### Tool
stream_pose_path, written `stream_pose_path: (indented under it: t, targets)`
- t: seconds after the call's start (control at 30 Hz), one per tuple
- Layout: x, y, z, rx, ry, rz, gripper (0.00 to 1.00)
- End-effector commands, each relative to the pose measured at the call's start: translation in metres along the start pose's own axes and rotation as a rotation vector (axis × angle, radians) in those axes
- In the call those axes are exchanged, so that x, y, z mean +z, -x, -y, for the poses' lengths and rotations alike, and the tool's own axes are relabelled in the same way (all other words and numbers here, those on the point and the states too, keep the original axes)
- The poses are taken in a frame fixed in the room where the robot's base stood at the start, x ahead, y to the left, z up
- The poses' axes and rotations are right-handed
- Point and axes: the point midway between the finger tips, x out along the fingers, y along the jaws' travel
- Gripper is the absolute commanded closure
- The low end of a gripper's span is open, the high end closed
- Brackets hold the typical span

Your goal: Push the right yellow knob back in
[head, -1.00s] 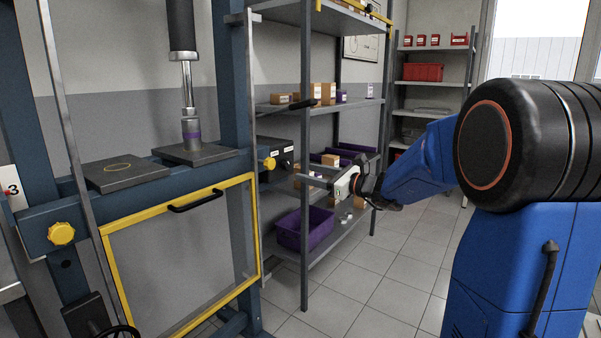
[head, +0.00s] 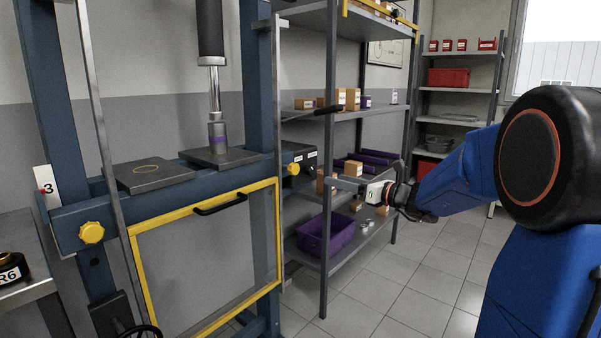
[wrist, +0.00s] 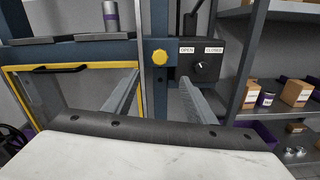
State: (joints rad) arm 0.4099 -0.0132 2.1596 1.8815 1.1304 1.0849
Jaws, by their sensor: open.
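The right yellow knob (head: 294,169) is on the right upright of the blue press frame, beside a dark box. In the wrist view the knob (wrist: 159,57) is just above the middle, in line with the gap between my fingers. How far it sticks out is hard to tell. My gripper (head: 345,184) is to the right of the knob in the head view, apart from it and pointing towards the press. In the wrist view my gripper (wrist: 160,82) has its two fingers wide apart with nothing between them.
A control box (wrist: 202,63) marked OPEN and CLOSED, with a black knob, sits right of the yellow knob. A left yellow knob (head: 91,232) and a yellow-framed guard door (head: 150,216) are on the press. Shelves with boxes and a purple bin (head: 326,234) stand close behind my gripper.

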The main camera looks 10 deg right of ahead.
Motion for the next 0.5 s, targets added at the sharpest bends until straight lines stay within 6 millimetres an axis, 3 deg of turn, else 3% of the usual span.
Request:
stream_pose_path:
  t: [0.5]
  targets:
    - [-0.001, -0.084, -0.001, 0.004, 0.001, -0.001, 0.49]
